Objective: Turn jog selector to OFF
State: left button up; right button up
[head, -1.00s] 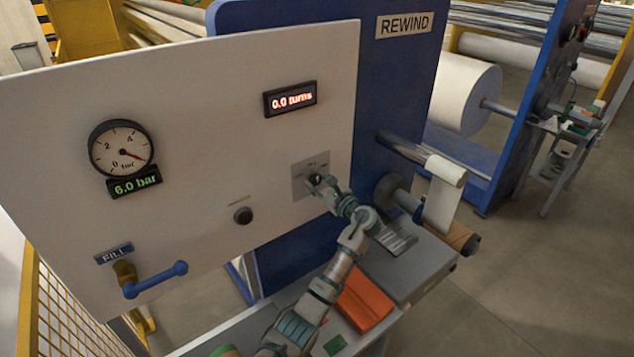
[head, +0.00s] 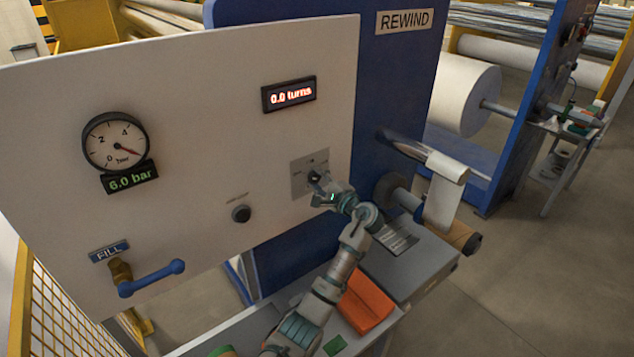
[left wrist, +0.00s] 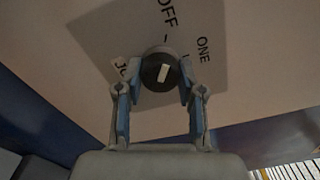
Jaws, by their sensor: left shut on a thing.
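The jog selector is a round black knob (left wrist: 148,75) with a short white pointer bar, on a grey label plate (left wrist: 100,40). The plate reads OFF at the top, ONE at the right, and JOG at the left, partly hidden by a finger. The bar points roughly up, towards the tick by OFF. My left gripper (left wrist: 161,84) is shut on the knob, one finger on each side. In the head view, my left gripper (head: 325,190) is at the plate (head: 303,166) and covers part of the knob (head: 314,177). My right gripper is not in view.
The panel (head: 210,120) also carries a pressure gauge (head: 116,143), a turns display (head: 289,94), a black button (head: 241,214) and a blue fill valve handle (head: 150,279). A roller (head: 390,191) and an orange block (head: 366,303) are near my left arm.

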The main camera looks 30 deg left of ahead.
pick_arm(q)
jog(key=shift+d+f+n, duration=0.1)
jog(key=shift+f+n, duration=0.4)
jog(key=shift+f, duration=0.05)
jog(key=o, duration=1.2)
jog(key=shift+r, duration=0.1)
jog(key=shift+c, duration=0.2)
jog(key=shift+d+r, duration=0.1)
jog(key=shift+r, duration=0.05)
jog(key=shift+d+r, duration=0.1)
jog(key=v, duration=1.2)
jog(key=shift+w, duration=0.1)
